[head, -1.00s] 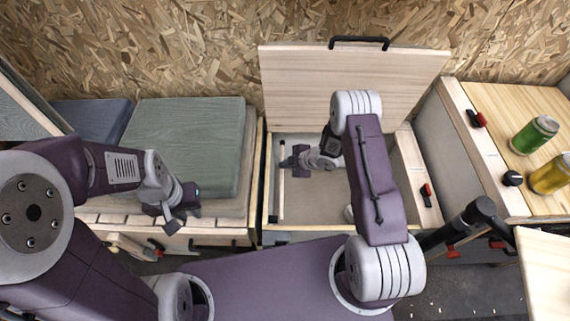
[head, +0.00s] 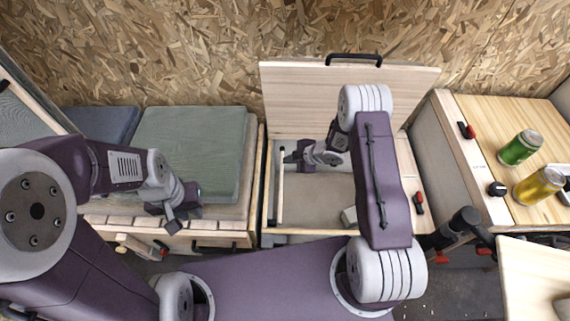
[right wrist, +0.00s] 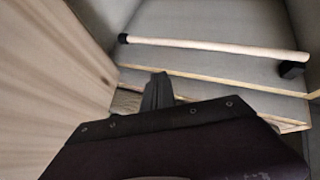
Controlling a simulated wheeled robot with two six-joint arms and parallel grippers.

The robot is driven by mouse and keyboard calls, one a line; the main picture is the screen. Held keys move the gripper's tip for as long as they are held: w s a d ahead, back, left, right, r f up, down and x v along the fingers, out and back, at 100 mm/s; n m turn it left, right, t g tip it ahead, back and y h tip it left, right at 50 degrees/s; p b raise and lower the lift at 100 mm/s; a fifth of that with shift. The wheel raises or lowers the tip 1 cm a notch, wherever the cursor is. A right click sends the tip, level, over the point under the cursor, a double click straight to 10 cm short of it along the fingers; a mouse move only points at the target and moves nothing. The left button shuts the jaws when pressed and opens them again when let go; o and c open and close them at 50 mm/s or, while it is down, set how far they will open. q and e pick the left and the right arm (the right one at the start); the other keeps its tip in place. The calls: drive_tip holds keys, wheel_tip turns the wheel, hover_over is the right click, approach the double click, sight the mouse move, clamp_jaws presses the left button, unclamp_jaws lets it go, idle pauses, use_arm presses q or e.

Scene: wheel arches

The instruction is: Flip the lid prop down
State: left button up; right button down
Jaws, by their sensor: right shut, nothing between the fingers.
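The wooden lid (head: 300,98) of the middle bench box stands raised against the back, with its black handle (head: 353,58) on top; its inner face also shows in the right wrist view (right wrist: 45,85). The lid prop (head: 281,190) is a pale stick along the box's left side. In the right wrist view the prop (right wrist: 215,46) has a dark cap at one end and a dark block at the other. My right gripper (head: 291,158) is shut and empty inside the box, just right of the prop. My left gripper (head: 175,220) hangs before the left bench; its jaw opening is unclear.
A green cushion (head: 190,150) lies on the left bench. The right counter (head: 480,120) carries a green can (head: 520,148) and a yellow can (head: 540,186).

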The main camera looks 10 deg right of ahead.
drive_tip(key=d+r, duration=0.1)
drive_tip(key=d+r+p, duration=0.1)
drive_tip(key=r, duration=0.1)
drive_tip(key=d+r, duration=0.1)
drive_tip(key=shift+s+r, duration=0.2)
idle(0.3)
